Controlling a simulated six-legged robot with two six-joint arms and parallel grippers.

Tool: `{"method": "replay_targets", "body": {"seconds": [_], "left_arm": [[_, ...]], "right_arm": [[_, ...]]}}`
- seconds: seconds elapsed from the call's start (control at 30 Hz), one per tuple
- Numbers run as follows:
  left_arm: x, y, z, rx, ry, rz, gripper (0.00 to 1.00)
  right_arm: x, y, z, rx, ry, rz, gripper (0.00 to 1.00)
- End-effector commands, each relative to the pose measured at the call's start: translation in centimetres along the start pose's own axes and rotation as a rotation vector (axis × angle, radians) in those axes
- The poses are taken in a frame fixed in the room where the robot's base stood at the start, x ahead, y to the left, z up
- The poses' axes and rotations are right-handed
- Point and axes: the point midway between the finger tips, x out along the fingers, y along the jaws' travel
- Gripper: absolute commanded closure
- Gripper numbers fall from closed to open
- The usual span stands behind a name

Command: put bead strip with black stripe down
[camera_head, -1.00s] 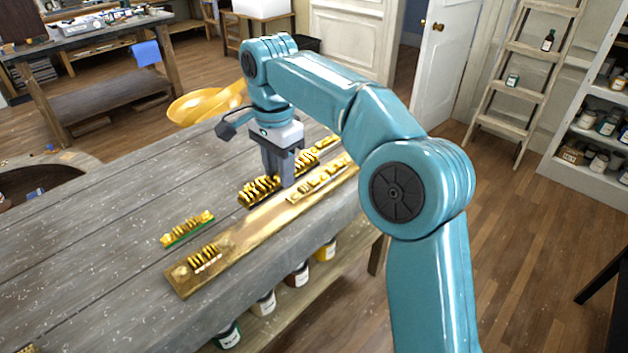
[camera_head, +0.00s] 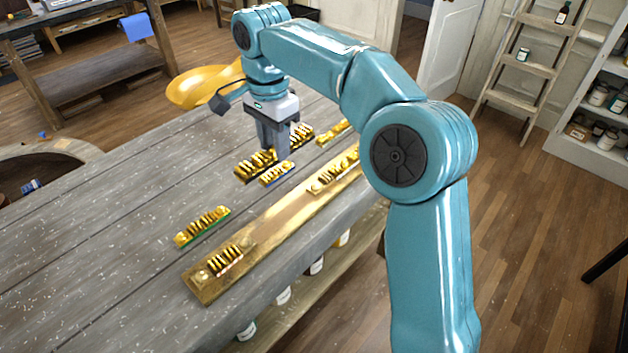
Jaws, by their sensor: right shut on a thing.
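My right gripper (camera_head: 275,149) points down over the grey wooden table and is shut on a gold bead strip (camera_head: 255,165). A dark edge shows along the strip's lower side, and the fingers hide its middle. I cannot tell whether it touches the table. A gold bead strip with a blue stripe (camera_head: 277,174) lies just in front of it. A strip with a green stripe (camera_head: 203,228) lies nearer on the table. My left gripper is not in view.
A gilt plank (camera_head: 275,232) lies along the table's front edge, with bead pieces near its near end (camera_head: 226,259) and farther along (camera_head: 333,174). Another gold strip (camera_head: 334,132) lies beyond the gripper. Bare table lies left of the strips.

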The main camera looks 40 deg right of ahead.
Motion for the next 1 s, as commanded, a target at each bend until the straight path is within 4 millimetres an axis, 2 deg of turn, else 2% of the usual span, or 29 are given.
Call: {"method": "replay_targets", "body": {"seconds": [0.03,0.1,0.4,0.5,0.67,0.83,1.0], "left_arm": [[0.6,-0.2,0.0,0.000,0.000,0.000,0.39],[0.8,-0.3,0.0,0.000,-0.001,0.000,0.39],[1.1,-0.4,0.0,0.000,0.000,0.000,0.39],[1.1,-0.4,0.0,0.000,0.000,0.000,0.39],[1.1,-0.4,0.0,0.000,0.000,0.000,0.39],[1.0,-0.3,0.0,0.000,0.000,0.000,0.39],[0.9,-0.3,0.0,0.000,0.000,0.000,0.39]], "right_arm": [[1.6,0.2,0.0,0.000,-0.001,0.007,0.99],[3.6,0.4,0.0,0.000,-0.001,0.007,0.99],[11.8,0.5,0.0,0.000,-0.001,0.005,0.99],[13.4,0.5,-0.1,0.000,-0.001,0.003,0.99],[14.9,0.3,0.0,0.000,-0.001,0.003,0.99],[17.7,0.2,0.0,0.001,-0.001,0.005,0.99],[18.7,0.1,0.0,0.000,0.000,0.002,0.99]]}}
